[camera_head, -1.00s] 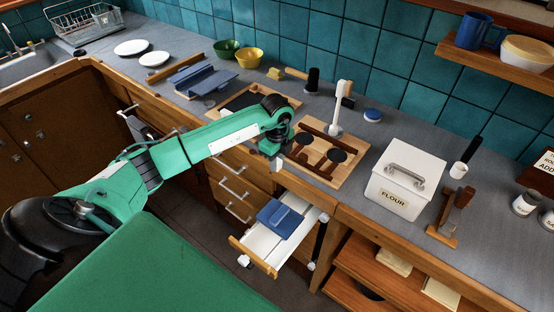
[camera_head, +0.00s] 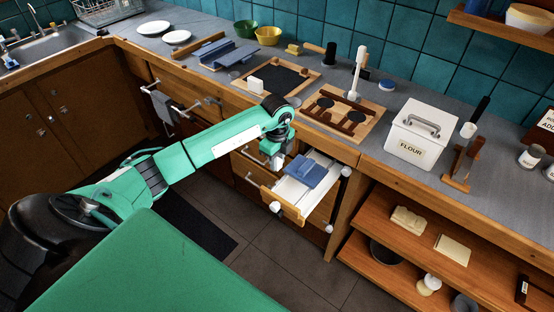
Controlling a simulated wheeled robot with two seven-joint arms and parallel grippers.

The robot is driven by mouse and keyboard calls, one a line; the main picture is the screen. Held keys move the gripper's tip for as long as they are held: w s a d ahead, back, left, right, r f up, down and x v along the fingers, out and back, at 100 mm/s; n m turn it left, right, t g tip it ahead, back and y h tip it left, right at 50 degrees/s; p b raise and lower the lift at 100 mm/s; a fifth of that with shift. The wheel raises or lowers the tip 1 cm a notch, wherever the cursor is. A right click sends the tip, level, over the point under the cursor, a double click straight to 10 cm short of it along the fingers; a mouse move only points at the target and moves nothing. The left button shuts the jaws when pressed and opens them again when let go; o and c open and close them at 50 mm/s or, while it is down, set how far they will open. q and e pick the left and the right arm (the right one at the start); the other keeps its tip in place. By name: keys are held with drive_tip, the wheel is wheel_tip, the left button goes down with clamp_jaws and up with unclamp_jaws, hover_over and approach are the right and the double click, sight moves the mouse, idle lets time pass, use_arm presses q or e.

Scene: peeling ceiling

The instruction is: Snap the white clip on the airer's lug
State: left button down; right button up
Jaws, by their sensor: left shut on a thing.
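My left gripper (camera_head: 277,158) is in front of the counter, pointing down beside the open drawer. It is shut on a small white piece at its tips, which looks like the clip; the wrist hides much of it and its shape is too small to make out. I cannot pick out the airer or its lug for certain. My right gripper is not in view.
The open drawer (camera_head: 290,211) sticks out just right of the gripper, with a blue object (camera_head: 306,172) in it. A dark towel (camera_head: 162,106) hangs on the cabinet front. Open shelves (camera_head: 400,222) stand at the right; a flour box (camera_head: 420,133) is on the counter.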

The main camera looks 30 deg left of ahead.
use_arm(q)
drive_tip(key=shift+r, duration=0.1)
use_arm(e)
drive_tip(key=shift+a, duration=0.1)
use_arm(q)
drive_tip(key=shift+s+f, duration=0.1)
drive_tip(key=shift+f, duration=0.15)
drive_tip(key=shift+f+b, duration=0.5)
drive_tip(key=shift+f, duration=0.05)
drive_tip(key=shift+f+b, duration=1.3)
drive_tip(key=shift+f, duration=0.7)
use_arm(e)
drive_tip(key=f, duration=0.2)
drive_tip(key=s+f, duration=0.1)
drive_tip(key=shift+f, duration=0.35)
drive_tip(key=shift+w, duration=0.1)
use_arm(q)
drive_tip(key=shift+f+b, duration=0.75)
drive_tip(key=shift+f, duration=0.5)
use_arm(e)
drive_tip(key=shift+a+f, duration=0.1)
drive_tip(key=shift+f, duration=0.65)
